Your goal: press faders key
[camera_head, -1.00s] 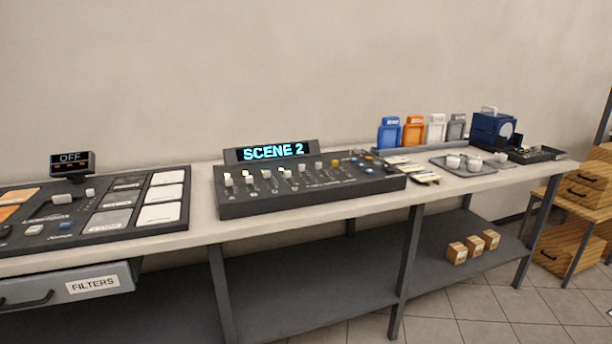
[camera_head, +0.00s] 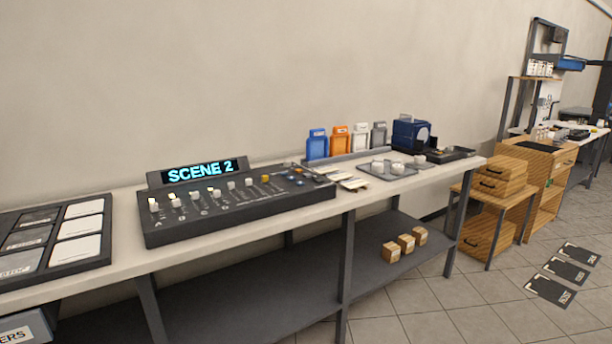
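A black control console (camera_head: 240,208) with several faders and knobs stands on the long light-topped bench (camera_head: 110,265). Its display (camera_head: 204,171) reads SCENE 2. White fader caps (camera_head: 175,203) are on its left part, with small coloured keys (camera_head: 298,171) at its right end. I cannot read any key labels at this size. Neither of my grippers shows in the head view.
A dark panel with white tiles (camera_head: 80,222) lies at the left. Right of the console are coloured holders (camera_head: 317,144), a tray (camera_head: 372,174) and a blue box (camera_head: 408,134). Small boxes (camera_head: 406,242) sit on the lower shelf. Wooden drawers (camera_head: 490,205) stand beyond. Black mats (camera_head: 566,270) lie on the floor.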

